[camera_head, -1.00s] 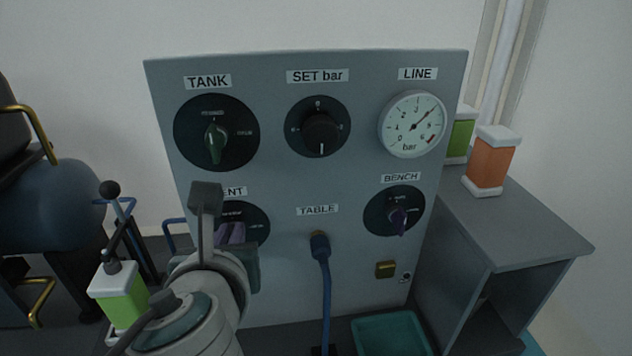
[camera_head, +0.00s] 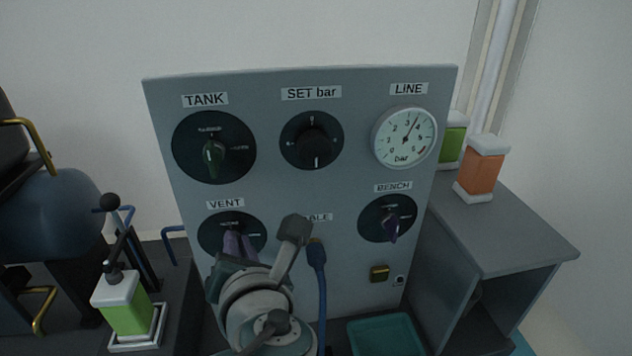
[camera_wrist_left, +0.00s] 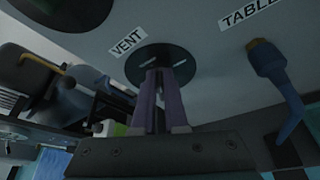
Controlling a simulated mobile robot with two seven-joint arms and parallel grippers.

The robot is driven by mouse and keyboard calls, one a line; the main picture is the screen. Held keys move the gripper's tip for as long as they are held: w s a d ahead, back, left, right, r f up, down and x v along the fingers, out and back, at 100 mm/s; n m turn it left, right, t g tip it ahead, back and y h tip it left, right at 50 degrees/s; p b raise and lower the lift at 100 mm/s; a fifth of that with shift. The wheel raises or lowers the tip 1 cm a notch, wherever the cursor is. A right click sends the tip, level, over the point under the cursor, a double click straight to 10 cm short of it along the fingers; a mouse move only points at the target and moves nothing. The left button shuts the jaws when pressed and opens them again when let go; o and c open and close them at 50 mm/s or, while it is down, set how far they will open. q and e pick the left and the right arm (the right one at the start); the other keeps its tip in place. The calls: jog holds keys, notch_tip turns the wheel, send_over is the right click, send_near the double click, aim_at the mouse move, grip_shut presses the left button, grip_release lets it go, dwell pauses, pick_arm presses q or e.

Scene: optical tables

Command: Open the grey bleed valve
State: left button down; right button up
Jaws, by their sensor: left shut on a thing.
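The bleed valve is the dial labelled VENT, with a dark round plate (camera_head: 208,232) at the lower left of the grey panel. It also shows in the left wrist view (camera_wrist_left: 183,60). My left gripper (camera_head: 238,240) reaches it from the front, and its two purple fingers are shut on the valve's handle. In the left wrist view, the fingers (camera_wrist_left: 158,78) point straight at the plate's middle. The handle between them is mostly hidden. My right gripper is in neither view.
The LINE gauge (camera_head: 404,138) reads a little past 3. A blue hose (camera_head: 322,290) hangs from the TABLE port, close to the right of my left wrist. TANK (camera_head: 214,147), SET bar (camera_head: 311,140) and BENCH (camera_head: 388,218) knobs surround it. A teal tray (camera_head: 386,335) lies below.

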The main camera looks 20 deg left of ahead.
pick_arm(q)
jog(key=shift+w+d+f+m+y+b, duration=0.15)
jog(key=shift+f+m+y+b, duration=0.15)
jog(key=shift+m+y+b, duration=0.85)
jog(key=shift+w+d+f+m+y+b, duration=0.15)
jog(key=shift+f+m+y+b, duration=0.25)
jog(key=shift+m+b, duration=1.3)
jog(key=shift+d+f+m+y+b, duration=0.2)
jog(key=shift+m+y+b, duration=0.75)
jog(key=shift+m, duration=0.8)
jog(key=c, duration=1)
grip_release()
jog(key=shift+s, duration=0.1)
jog(key=shift+o, duration=0.2)
jog(key=shift+a, duration=0.1)
